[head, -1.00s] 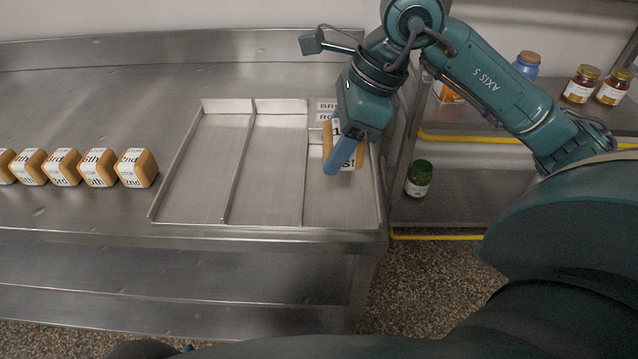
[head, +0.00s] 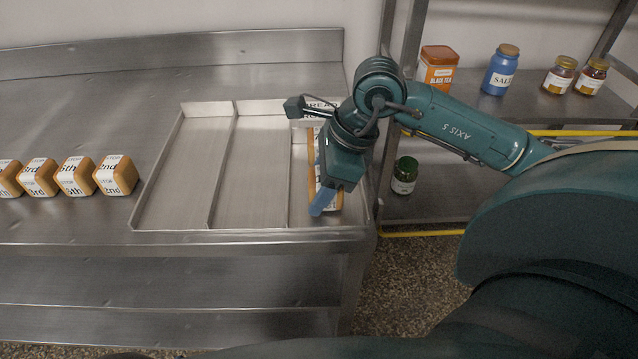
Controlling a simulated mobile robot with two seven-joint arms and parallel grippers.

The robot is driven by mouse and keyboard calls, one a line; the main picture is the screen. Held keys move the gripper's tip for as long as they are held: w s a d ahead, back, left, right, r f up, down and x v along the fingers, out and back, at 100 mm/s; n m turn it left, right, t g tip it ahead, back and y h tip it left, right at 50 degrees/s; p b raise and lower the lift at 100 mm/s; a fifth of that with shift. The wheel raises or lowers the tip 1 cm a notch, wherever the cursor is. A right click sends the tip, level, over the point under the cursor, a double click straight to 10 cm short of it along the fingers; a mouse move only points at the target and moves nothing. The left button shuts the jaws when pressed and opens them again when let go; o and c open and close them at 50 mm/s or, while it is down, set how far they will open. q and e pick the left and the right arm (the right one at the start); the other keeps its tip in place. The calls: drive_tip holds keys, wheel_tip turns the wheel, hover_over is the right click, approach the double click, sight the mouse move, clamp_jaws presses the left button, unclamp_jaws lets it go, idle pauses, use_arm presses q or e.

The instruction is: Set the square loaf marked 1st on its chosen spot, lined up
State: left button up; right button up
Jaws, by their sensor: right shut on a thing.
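The square loaf marked 1st (head: 335,203) is golden brown with white labels. It is in the right compartment of the metal tray (head: 250,231), near its front, largely covered by my right gripper. My right gripper (head: 323,196) is shut on this loaf from above, with a blue finger showing on the near side. Whether the loaf touches the tray floor cannot be told. A white sign (head: 318,105), partly hidden by my arm, stands at the back of that compartment. My left gripper is out of view.
Several marked loaves stand in a row left of the tray, the nearest marked 2nd (head: 116,175). The tray's left (head: 185,170) and middle (head: 252,170) compartments are empty. A rack at right holds a green-lidded jar (head: 404,176), a blue jar (head: 501,70) and others.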

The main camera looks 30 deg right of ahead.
drive_tip(key=shift+f, duration=0.1)
drive_tip(key=shift+f+b, duration=0.15)
drive_tip(key=shift+b, duration=0.15)
drive_tip(key=o, duration=1)
drive_tip(key=shift+r+p, duration=0.35)
drive_tip(key=shift+p, duration=0.05)
drive_tip(key=v, duration=1.1)
drive_tip(key=shift+s+d+r, duration=0.1)
drive_tip(key=shift+r, duration=0.3)
